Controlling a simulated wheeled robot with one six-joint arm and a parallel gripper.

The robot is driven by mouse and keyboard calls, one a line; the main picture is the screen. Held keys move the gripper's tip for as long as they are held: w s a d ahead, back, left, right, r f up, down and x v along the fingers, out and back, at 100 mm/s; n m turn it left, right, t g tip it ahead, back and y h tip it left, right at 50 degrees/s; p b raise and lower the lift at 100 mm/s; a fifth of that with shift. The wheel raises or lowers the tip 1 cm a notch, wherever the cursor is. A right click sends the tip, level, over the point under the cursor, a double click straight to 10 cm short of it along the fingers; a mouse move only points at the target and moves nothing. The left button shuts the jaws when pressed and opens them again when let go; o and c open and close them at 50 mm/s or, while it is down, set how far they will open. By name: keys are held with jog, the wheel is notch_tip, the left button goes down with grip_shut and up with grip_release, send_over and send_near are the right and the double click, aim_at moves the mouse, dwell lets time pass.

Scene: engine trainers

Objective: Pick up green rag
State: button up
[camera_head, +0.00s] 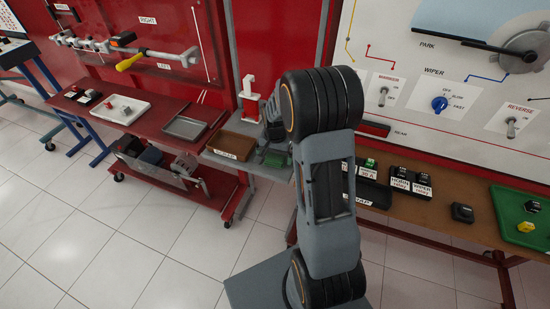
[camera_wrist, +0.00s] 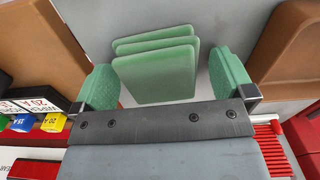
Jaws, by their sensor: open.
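The green rag (camera_wrist: 157,72) lies as a folded stack of flat layers on a grey surface, in the upper middle of the wrist view. My gripper (camera_wrist: 165,82) is open, with one green-padded finger to the left of the rag and one to the right. In the head view, the green rag (camera_head: 276,158) is a small green patch on the grey stand, partly hidden by my arm.
A brown tray (camera_head: 232,147) stands left of the rag on the grey stand (camera_head: 260,171). A white and red object (camera_head: 249,90) stands behind it. A brown bench (camera_head: 465,211) with labelled black blocks and a green tray (camera_head: 520,216) is at right.

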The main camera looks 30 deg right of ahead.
aim_at(275, 155)
jog(key=shift+c, duration=0.3)
jog(key=c, duration=0.9)
jog(key=shift+o, duration=0.2)
jog(key=shift+r, duration=0.55)
notch_tip(275, 155, up, 2)
jog(key=shift+r, duration=0.25)
jog(key=s+d+r, duration=0.1)
jog(key=s+r, duration=0.3)
jog(key=s, duration=0.3)
jog(key=s+d+r+p, duration=0.1)
jog(key=s+r, duration=0.4)
jog(key=s, duration=0.2)
jog(key=shift+r, duration=0.2)
